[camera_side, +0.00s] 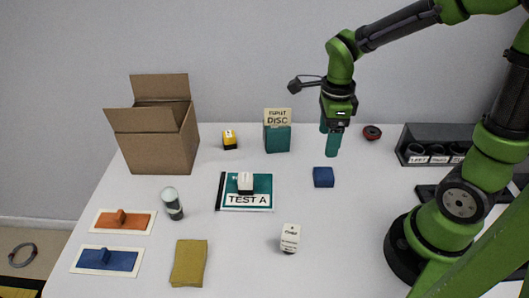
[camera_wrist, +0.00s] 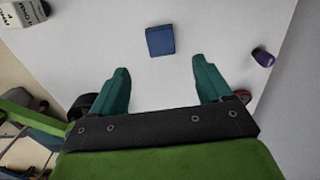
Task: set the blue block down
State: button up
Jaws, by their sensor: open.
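The blue block (camera_side: 323,177) sits on the white table, right of the middle in the side view. It also shows in the wrist view (camera_wrist: 160,41), lying flat with clear table around it. My gripper (camera_side: 331,143) is above the table, apart from the block and a little above it in the side picture. In the wrist view its two teal fingers (camera_wrist: 162,85) are spread wide with nothing between them, and the block is beyond the fingertips.
A teal box (camera_side: 277,138), a yellow-topped block (camera_side: 230,140) and a cardboard box (camera_side: 153,140) stand at the back. A TEST A card (camera_side: 246,201) bears a white block. A white labelled block (camera_side: 290,238) stands in front. A dark rack (camera_side: 435,147) is at right.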

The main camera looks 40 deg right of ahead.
jog(key=s+a+r+n+t+y, duration=0.1)
jog(key=s+a+r+n+t, duration=0.1)
jog(key=r+n, duration=0.4)
jog(key=s+a+r+n+t+y, duration=0.1)
jog(key=s+a+r+n+t, duration=0.2)
jog(key=n, duration=1.4)
notch_tip(320, 180, up, 3)
jog(key=shift+s+f+t, duration=0.15)
jog(key=shift+s+t, duration=0.3)
jog(key=shift+t, duration=0.65)
